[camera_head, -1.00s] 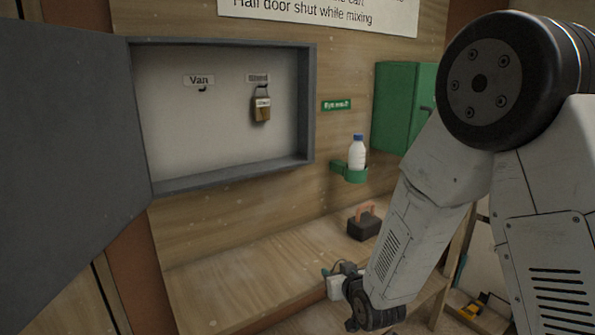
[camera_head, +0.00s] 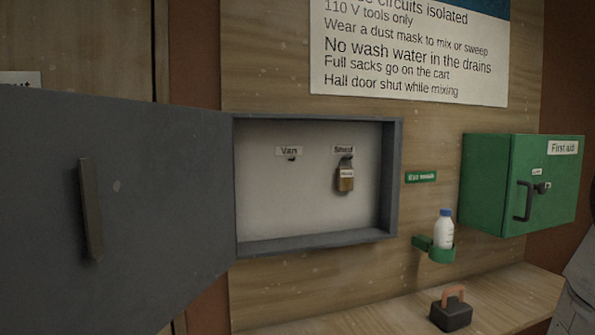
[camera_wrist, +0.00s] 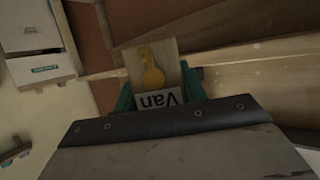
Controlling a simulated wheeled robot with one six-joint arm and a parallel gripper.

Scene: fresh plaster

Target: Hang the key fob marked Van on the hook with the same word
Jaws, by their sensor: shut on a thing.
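In the wrist view my gripper (camera_wrist: 158,90) is shut on the Van fob (camera_wrist: 140,62), a pale wooden tag with a yellow shape and a white label reading "Van" upside down. The green fingertips show on both sides of it. In the head view the Van hook (camera_head: 291,159) is small, dark and bare, under a "Van" label (camera_head: 289,151) inside the open grey cabinet (camera_head: 394,190). To its right a brown fob (camera_head: 345,183) hangs on another hook, under a label too blurred to read surely. My gripper and the held fob are out of the head view.
The cabinet door (camera_head: 150,200) stands wide open to the left. A bottle (camera_head: 444,232) in a green holder (camera_head: 440,255), a green first aid box (camera_head: 490,190) and a dark toolbox (camera_head: 451,316) on the wooden bench (camera_head: 515,295) are to the right. White boxes (camera_wrist: 37,45) show in the wrist view.

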